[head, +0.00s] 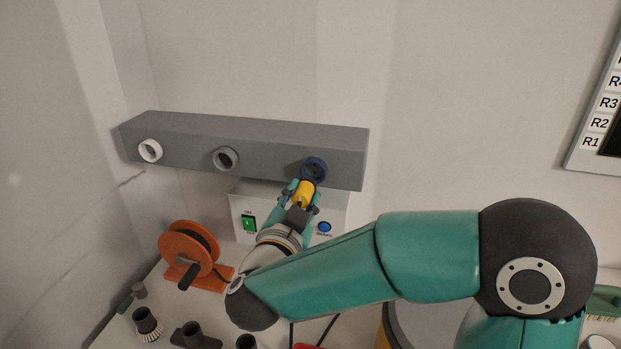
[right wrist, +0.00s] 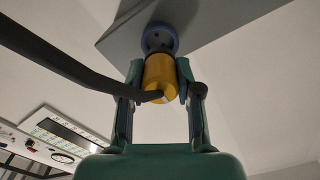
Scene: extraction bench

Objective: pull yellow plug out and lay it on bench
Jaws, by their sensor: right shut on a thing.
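The yellow plug (head: 305,190) is at the blue-ringed port (head: 314,168) at the right end of the grey wall duct. In the right wrist view the plug (right wrist: 160,72) is in line with the blue ring (right wrist: 160,38), its far end against or just in front of it; I cannot tell how deep it sits. My right gripper (head: 303,194) is shut on the plug, one finger on each side; it also shows in the right wrist view (right wrist: 160,82). My left gripper is not in view.
The grey duct (head: 190,140) also has a white-ringed port (head: 150,151) and a grey port (head: 226,159). A switch box (head: 240,207) hangs below. An orange reel (head: 175,241), a brush (head: 147,322) and dark fittings (head: 192,334) stand on the bench.

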